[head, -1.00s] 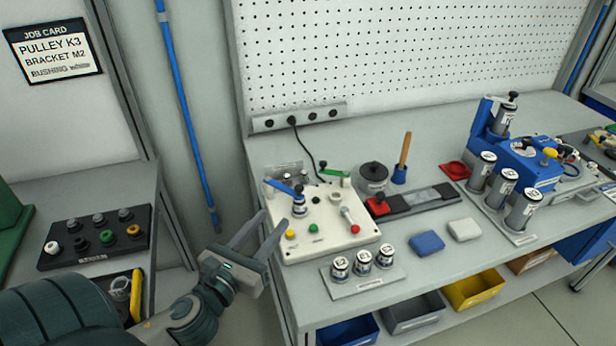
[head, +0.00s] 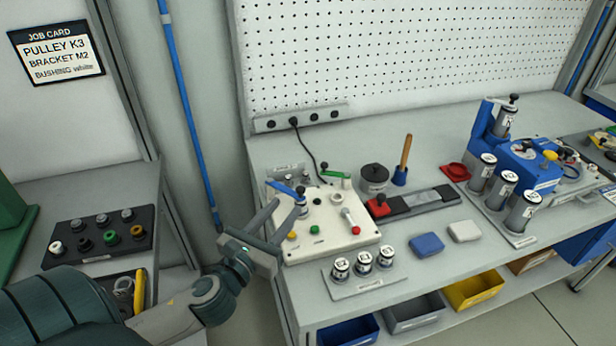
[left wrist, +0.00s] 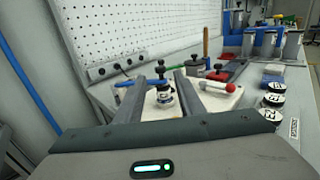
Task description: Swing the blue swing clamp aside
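The blue swing clamp (head: 284,189) is a short blue bar at the left rear of the white fixture plate (head: 330,247). In the left wrist view the blue bar (left wrist: 126,83) shows partly behind the left finger. My left gripper (head: 279,217) is open and empty at the plate's left edge. In the head view its fingers point up and right, in front of the blue clamp. My right gripper is not in view.
A green clamp (head: 335,174) stands at the plate's rear. A red-knobbed lever (head: 350,220) and coloured buttons are on the plate. Labelled cylinders stand on a front tray (head: 367,286). A black rack (head: 98,247) sits on the left bench, with a gap between benches.

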